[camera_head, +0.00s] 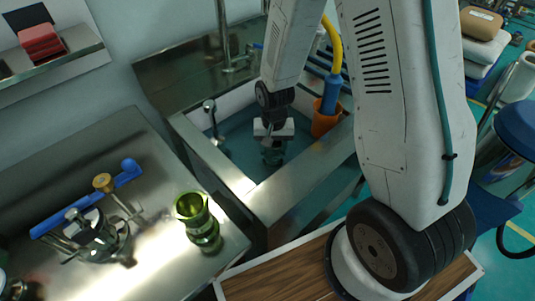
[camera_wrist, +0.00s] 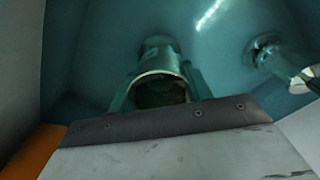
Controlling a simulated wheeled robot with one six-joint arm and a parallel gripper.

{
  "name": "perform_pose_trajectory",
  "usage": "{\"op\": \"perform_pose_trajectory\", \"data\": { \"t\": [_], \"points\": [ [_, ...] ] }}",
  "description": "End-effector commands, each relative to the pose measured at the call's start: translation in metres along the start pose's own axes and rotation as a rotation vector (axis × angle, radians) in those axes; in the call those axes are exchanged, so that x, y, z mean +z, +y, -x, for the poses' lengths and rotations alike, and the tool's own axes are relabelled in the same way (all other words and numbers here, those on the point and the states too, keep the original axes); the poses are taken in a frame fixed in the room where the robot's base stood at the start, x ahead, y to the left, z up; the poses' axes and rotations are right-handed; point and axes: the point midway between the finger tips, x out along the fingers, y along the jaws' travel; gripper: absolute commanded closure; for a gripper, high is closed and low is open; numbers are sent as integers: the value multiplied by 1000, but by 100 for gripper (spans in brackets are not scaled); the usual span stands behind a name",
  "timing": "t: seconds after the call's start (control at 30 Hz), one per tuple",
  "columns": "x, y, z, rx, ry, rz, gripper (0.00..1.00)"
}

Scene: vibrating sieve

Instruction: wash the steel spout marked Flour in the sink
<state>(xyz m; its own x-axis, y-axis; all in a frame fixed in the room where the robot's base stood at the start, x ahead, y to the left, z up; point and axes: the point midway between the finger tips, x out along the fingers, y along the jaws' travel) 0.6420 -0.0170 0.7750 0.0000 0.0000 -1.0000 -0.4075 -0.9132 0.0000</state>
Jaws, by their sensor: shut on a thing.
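My gripper (camera_head: 273,138) reaches down into the sink (camera_head: 240,185) and is shut on a steel spout (camera_head: 273,156). In the wrist view the spout (camera_wrist: 160,75) stands between the two fingers, its round open rim towards the camera and its body tinted teal. It appears to be down in the teal water of the sink (camera_wrist: 225,75). No Flour marking can be read on it. A tap (camera_head: 211,112) is at the sink's left side; what seems to be its end shows at the right of the wrist view (camera_wrist: 300,78).
An orange container (camera_head: 322,122) with a blue-handled tool stands at the sink's right side, close to my gripper. A green metallic spout-like vessel (camera_head: 201,225) stands on the steel counter (camera_head: 165,260), left of the sink. Fittings and a blue bar (camera_head: 90,195) lie further left.

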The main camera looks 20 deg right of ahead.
Motion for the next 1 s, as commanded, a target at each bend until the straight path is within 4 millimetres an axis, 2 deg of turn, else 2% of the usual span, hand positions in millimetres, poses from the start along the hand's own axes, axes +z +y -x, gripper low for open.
{"op": "perform_pose_trajectory", "data": {
  "t": [0.27,0.6,1.0],
  "points": [
    [1,-3,0,0,0,2,82],
    [5,-17,0,0,1,2,82],
    [5,-18,0,0,0,0,82]
  ]
}}
